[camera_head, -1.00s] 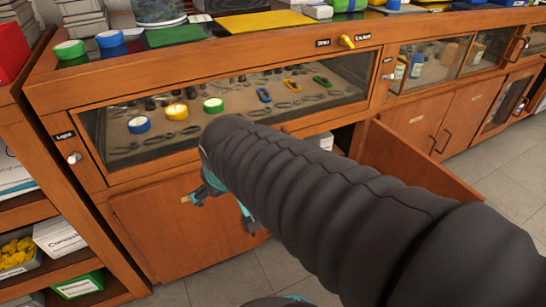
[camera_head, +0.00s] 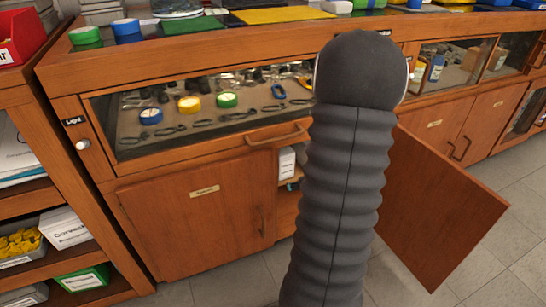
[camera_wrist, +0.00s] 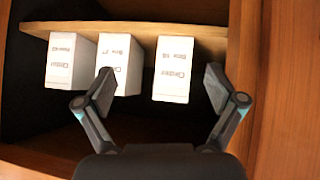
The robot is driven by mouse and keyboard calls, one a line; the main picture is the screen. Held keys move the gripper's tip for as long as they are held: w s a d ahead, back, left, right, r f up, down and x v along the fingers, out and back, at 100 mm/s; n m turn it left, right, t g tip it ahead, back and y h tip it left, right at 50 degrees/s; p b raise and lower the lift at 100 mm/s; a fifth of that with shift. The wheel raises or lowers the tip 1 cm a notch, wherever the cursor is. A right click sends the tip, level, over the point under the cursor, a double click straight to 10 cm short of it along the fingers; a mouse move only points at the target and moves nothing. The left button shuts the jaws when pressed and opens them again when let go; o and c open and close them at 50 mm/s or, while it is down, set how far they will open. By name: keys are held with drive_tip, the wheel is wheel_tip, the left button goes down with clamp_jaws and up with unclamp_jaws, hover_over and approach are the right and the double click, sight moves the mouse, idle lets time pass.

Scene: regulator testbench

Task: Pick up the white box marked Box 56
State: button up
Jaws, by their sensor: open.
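Three white boxes stand in a row in the open cabinet in the wrist view: a left box (camera_wrist: 70,62), a middle box (camera_wrist: 122,60) and a right box (camera_wrist: 173,70). Their small print is blurred, so I cannot tell surely which is Box 56. My gripper (camera_wrist: 160,88) is open and empty. Its right finger is right of the right box; its left finger overlaps the middle box in the picture. The right box shows between the fingertips. In the head view one white box (camera_head: 287,162) shows in the cabinet opening; my arm hides most of my gripper.
A wooden shelf board (camera_wrist: 215,42) runs by the boxes, and a cabinet side wall (camera_wrist: 243,80) is close on the right. The open door (camera_head: 445,205) stands out to the right of my arm. A closed door (camera_head: 190,225) is on the left.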

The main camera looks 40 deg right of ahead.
sight(280, 157)
drive_tip(key=w+t, duration=0.1)
drive_tip(key=w, duration=0.3)
drive_tip(key=w+d+t+y, duration=0.1)
drive_tip(key=w+t, duration=0.1)
drive_tip(key=w, duration=0.3)
drive_tip(key=w+d+t, duration=0.1)
drive_tip(key=w, duration=0.4)
drive_tip(key=shift+d+f+n+t+y, duration=0.15)
drive_tip(key=shift+f+n+t+y, duration=0.15)
drive_tip(key=shift+n, duration=0.1)
drive_tip(key=shift+w+d+f, duration=0.15)
drive_tip(key=shift+w+f, duration=0.1)
drive_tip(key=shift+w, duration=0.25)
drive_tip(key=c, duration=1.3)
drive_tip(key=shift+c, duration=0.2)
